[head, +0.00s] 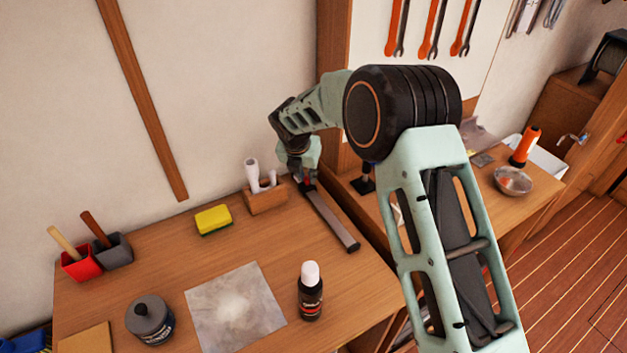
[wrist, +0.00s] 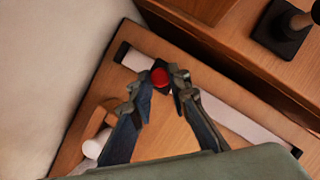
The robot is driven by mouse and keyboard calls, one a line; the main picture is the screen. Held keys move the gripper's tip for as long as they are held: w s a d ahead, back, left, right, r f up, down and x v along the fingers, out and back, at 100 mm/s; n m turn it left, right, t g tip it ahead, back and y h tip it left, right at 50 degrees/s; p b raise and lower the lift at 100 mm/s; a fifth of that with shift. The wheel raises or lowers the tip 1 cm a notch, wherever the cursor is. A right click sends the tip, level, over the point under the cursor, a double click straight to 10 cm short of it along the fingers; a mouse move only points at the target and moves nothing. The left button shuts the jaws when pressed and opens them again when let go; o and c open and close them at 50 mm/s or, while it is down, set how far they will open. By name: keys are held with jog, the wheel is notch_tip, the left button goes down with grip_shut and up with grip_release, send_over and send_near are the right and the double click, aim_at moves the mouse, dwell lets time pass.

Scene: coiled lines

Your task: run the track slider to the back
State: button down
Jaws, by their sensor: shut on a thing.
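The track (head: 330,220) is a long grey strip with dark ends, lying on the wooden bench top near its right edge. It runs diagonally through the wrist view (wrist: 235,118). The slider is a dark block with a red knob (wrist: 160,77), close to the wall-side end of the track. A short pale length of track shows between it and that dark end cap. My gripper (wrist: 162,84) is shut on the slider, one finger on each side of the knob. In the head view my gripper (head: 306,184) is over the track's far end, and the slider is largely hidden.
A wooden holder (head: 265,200) with white-handled items stands just left of the track. The wall is close behind the track.

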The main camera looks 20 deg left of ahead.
jog(key=shift+w+a+p, duration=0.3)
jog(key=shift+w+a, duration=0.85)
jog(key=shift+a, duration=0.2)
jog(key=c, duration=1.8)
grip_release()
jog(key=v, duration=1.2)
jog(key=shift+r, duration=0.1)
